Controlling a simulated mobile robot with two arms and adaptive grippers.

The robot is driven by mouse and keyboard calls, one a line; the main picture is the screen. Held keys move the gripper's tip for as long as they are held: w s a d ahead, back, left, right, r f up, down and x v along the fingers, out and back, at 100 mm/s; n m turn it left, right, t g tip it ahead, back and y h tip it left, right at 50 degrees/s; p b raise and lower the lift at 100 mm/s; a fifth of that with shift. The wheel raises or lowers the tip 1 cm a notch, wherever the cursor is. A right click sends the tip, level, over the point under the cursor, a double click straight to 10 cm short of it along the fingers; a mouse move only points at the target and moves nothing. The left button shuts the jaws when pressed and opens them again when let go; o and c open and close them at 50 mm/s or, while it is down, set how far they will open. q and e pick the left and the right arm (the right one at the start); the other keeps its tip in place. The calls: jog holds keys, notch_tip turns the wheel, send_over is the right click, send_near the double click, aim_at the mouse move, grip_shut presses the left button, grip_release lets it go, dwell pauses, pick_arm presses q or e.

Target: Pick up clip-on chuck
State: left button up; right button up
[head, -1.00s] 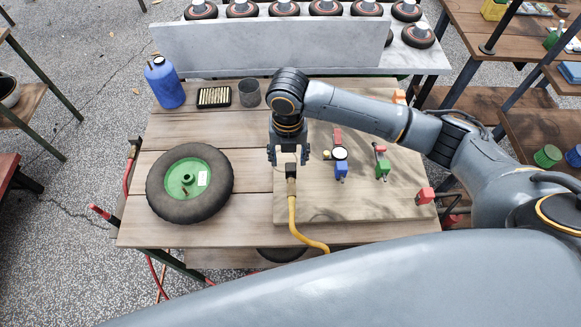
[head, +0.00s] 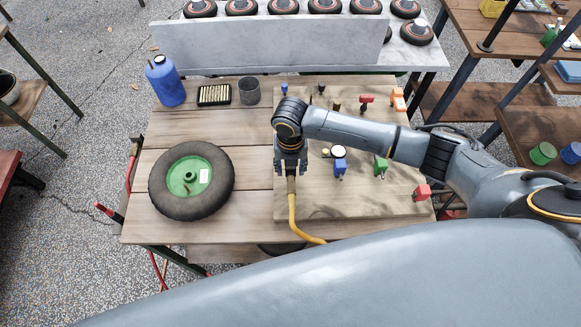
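A yellow hose (head: 293,218) runs over the board, its upper end at my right gripper. The dark fitting at that end, which looks like the clip-on chuck (head: 291,184), shows only in its lower part; the rest is hidden by the gripper. My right gripper (head: 291,173) points down over the fitting, with its fingers around or just above it. I cannot tell whether the fingers touch it or have closed on it. My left gripper is not in view.
A wheel with a green hub (head: 191,180) lies left of the wooden board (head: 350,203). Blue, green and red fittings (head: 340,168) stand on the board, right of my gripper. A blue bottle (head: 165,82), a black tray (head: 214,95) and a grey cup (head: 249,91) stand behind.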

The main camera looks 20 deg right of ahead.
jog(key=c, duration=0.7)
jog(key=shift+r, duration=0.1)
